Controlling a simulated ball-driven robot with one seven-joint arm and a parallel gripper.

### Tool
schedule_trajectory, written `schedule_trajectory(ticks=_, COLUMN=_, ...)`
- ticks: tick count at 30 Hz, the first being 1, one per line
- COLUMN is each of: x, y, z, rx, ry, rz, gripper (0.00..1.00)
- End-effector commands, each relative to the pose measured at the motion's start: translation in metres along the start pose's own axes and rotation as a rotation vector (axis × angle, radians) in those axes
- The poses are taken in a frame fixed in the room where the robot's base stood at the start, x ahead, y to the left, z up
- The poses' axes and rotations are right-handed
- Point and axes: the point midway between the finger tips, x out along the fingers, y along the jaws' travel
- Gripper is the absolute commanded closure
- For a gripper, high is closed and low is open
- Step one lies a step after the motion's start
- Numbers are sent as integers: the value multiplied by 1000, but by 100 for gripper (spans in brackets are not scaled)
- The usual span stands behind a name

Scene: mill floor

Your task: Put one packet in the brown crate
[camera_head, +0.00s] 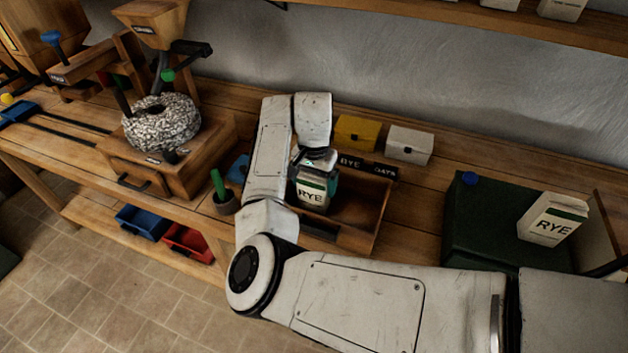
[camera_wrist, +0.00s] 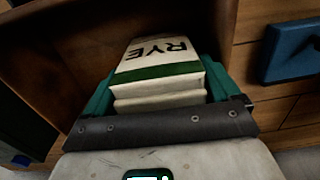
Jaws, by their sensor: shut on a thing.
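My gripper (camera_head: 312,184) is shut on a white packet (camera_head: 311,196) marked RYE with a green band. The packet is at the left part of the open brown crate (camera_head: 372,226) on the bench. In the wrist view the packet (camera_wrist: 158,62) sits between the teal fingers, with brown walls (camera_wrist: 60,45) around it. I cannot tell whether it touches the crate floor.
A yellow box (camera_head: 356,133) and a white box (camera_head: 409,145) stand behind the crate, near a dark RYE and OATS label strip (camera_head: 366,166). A millstone (camera_head: 160,122) on a wooden stand and a cup with a green handle (camera_head: 222,198) are to the left. A grey wall closes the back.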

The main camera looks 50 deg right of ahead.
Motion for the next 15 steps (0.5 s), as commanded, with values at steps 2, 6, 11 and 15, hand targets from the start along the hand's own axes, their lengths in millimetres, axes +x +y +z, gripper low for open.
schedule_trajectory(ticks=2, x=0, y=0, z=0, rx=0, ry=1, rz=0, gripper=58)
schedule_trajectory(ticks=6, x=2, y=0, z=0, rx=-1, ry=0, rz=0, gripper=6)
schedule_trajectory(ticks=11, x=2, y=0, z=0, rx=0, ry=0, rz=0, gripper=0)
schedule_trajectory(ticks=15, x=1, y=0, z=0, rx=0, ry=0, rz=-1, gripper=0)
